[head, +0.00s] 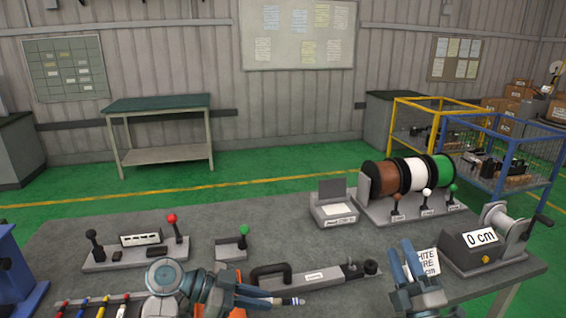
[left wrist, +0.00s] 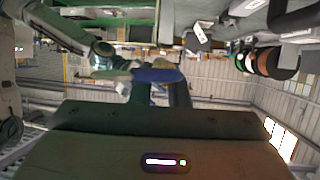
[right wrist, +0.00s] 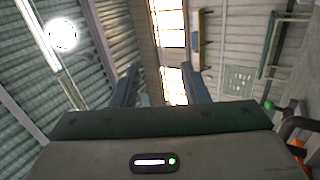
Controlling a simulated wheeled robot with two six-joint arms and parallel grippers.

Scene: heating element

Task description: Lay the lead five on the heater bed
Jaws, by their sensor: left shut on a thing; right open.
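My left gripper (head: 262,297) is low in the middle of the head view, shut on a thin lead (head: 293,301) whose pale, dark-banded end sticks out to the right. In the left wrist view a blue piece (left wrist: 158,75) lies across the fingertips; the rest of the lead is hidden. My right gripper (head: 404,262) is open and empty at the right front, fingers pointing up. No part is plainly marked as the heater bed; a grey unit with a slotted block (head: 140,239) and a long grey base with a black handle (head: 315,277) stand on the bench.
A rack of coloured leads (head: 88,306) is at the front left. A small green-knobbed unit (head: 232,250) stands behind my left arm. Brown, white and green spools (head: 405,174) and a crank unit reading 0 cm (head: 482,240) are at the right. The bench middle (head: 290,232) is clear.

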